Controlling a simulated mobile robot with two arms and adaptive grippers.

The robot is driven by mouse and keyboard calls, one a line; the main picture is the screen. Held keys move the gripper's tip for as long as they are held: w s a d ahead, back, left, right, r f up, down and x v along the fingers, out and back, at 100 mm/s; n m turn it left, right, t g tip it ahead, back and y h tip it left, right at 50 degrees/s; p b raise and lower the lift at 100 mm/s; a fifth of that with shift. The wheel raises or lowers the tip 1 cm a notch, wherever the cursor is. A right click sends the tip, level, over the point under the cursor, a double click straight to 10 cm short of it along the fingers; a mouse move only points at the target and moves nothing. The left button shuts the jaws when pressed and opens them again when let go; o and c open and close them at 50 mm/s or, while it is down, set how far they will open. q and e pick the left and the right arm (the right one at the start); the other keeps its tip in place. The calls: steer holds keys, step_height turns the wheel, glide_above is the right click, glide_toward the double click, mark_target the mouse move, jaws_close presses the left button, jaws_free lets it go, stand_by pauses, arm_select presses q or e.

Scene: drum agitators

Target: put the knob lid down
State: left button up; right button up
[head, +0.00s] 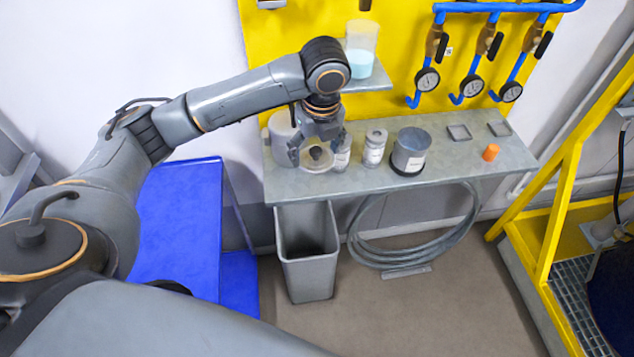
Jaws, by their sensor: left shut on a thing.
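My left gripper (317,153) points down over the left part of the grey shelf, its fingers around the dark knob of the lid. The knob lid (317,167) is a pale round disc, partly covered by the fingers. I cannot tell whether its underside touches the shelf or is just above it. A grey pot (281,126) stands behind it to the left, partly hidden by the gripper. My right gripper is not in view.
On the grey shelf (450,170), two labelled jars (375,147) stand close right of the gripper, then an open grey tin (410,152), two small square trays (459,132) and an orange piece (491,152). A beaker of blue liquid (361,60) stands higher behind. A grey bin (308,268) is below.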

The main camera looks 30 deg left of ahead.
arm_select(q)
steer(key=w+r+m, duration=0.1)
steer(key=m, duration=0.1)
steer(key=w+a+r+m, duration=0.1)
steer(key=r+m, duration=0.1)
steer(key=w+r+m, duration=0.1)
steer(key=m, duration=0.1)
steer(key=shift+w+a+r+m+t+h, duration=0.1)
steer(key=shift+a+r+m+t+h, duration=0.1)
steer(key=shift+r+m+t+h, duration=0.15)
steer(key=shift+w+r+m, duration=0.15)
steer(key=shift+r+m, duration=0.05)
steer(key=shift+m, duration=0.05)
steer(key=shift+a, duration=0.1)
steer(key=p, duration=0.2)
glide_above(318, 181)
steer(key=shift+m, duration=0.3)
steer(key=f, duration=1.2)
steer(key=shift+s+f, duration=0.4)
step_height(318, 181, down, 2)
steer(key=shift+f+p, duration=0.45)
steer(key=shift+f, duration=1.05)
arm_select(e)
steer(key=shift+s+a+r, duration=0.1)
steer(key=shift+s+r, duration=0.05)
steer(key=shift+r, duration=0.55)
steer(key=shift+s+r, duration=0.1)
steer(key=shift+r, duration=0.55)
